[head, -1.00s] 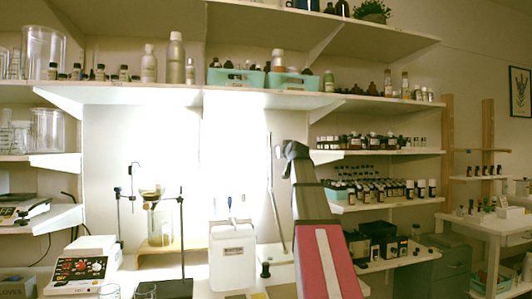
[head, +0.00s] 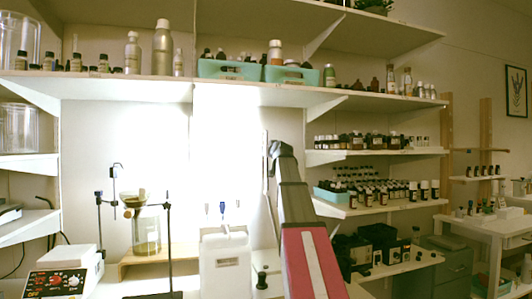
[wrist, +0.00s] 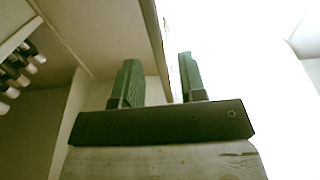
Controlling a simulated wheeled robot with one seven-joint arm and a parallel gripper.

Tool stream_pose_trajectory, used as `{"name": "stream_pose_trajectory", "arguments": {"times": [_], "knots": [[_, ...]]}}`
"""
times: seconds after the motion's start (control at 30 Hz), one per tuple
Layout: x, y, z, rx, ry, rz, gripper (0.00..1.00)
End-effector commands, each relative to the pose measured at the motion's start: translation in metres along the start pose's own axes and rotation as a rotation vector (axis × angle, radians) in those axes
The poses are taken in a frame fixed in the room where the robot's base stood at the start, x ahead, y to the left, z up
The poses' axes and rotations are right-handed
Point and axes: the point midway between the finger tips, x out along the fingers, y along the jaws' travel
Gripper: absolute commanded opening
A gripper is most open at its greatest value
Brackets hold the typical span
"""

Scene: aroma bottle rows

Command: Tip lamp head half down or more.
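In the head view my gripper (head: 275,150) is at the far end of my raised arm. It is beside a thin upright strip (head: 265,165), which seems to be the lamp head seen edge-on. A small white base with a black knob (head: 262,280) stands below it, partly hidden by my arm. In the wrist view my gripper (wrist: 158,84) shows two green fingers standing apart. A pale panel edge (wrist: 157,40), likely the lamp head, runs between them, close to the right finger. Glare on the right hides its far side; contact cannot be told.
A white container (head: 226,265) stands left of the base. A stand with a glass vessel (head: 146,232) is further left, near a white instrument (head: 65,272). Shelves with bottles (head: 163,48) run above. Bottle rows (head: 380,190) stand right of my arm.

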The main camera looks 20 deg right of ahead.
Motion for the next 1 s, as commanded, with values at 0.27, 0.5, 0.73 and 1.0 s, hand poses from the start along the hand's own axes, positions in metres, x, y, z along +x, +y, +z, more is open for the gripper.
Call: {"name": "stream_pose_trajectory", "arguments": {"times": [0.27,0.5,0.73,1.0], "knots": [[0.046,0.001,-0.001,0.0,-0.001,0.001,0.38],[0.051,0.001,0.0,0.0,0.0,0.001,0.38],[0.051,0.001,0.0,0.0,0.0,0.001,0.03],[0.051,-0.001,0.0,-0.008,0.0,0.0,0.0]]}}
